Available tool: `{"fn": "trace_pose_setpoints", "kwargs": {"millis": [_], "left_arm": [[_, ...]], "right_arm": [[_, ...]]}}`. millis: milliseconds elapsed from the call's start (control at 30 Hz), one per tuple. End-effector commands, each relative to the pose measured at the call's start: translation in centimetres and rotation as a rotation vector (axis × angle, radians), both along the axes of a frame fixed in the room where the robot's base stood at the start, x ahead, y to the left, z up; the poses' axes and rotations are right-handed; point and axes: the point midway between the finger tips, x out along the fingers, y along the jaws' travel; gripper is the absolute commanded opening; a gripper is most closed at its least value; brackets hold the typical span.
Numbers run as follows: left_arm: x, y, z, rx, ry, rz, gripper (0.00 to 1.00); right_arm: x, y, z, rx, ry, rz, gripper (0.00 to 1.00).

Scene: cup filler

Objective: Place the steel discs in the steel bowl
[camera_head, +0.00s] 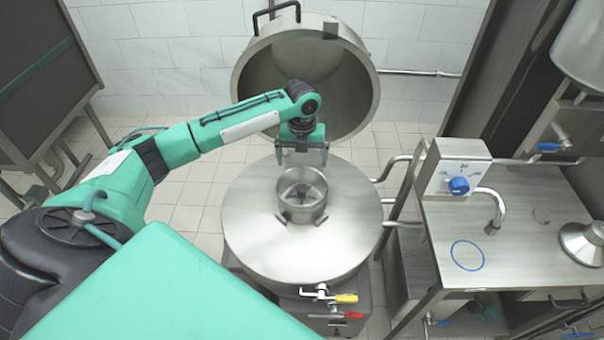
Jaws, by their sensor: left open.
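My left gripper (302,153) is open, its two fingers pointing down, with nothing seen between them. It hangs above and slightly behind a small round steel bowl (301,211). The bowl stands open at the top in the middle of a large round steel vessel's flat top (255,230). Some dark, angular shapes show inside the bowl, but I cannot tell whether they are steel discs. No separate steel disc can be made out clearly elsewhere. My right gripper is not in view.
A big hinged lid (362,85) stands raised behind the vessel. A steel counter (520,250) on the right carries a tap (494,205), a control box with a blue knob (459,186) and a steel funnel-like piece (585,243). Yellow and red valve handles stick out at the vessel's front.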

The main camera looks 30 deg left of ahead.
Motion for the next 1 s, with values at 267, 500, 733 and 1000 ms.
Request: {"fn": "trace_pose_setpoints", "kwargs": {"millis": [267, 500, 733, 1000], "left_arm": [[0.0, 0.0, 2.8, -0.001, -0.001, -0.001, 1.0], [0.0, 0.0, 3.0, -0.001, 0.002, 0.0, 1.0], [0.0, 0.0, 3.0, -0.001, 0.001, 0.0, 1.0], [-1.0, -2.2, 1.0, -0.01, -0.005, 0.048, 1.0]], "right_arm": [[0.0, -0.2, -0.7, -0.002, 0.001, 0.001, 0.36], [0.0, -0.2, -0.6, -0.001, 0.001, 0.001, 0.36], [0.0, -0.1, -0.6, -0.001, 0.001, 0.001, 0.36], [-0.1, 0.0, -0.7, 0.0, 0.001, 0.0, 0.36]]}}
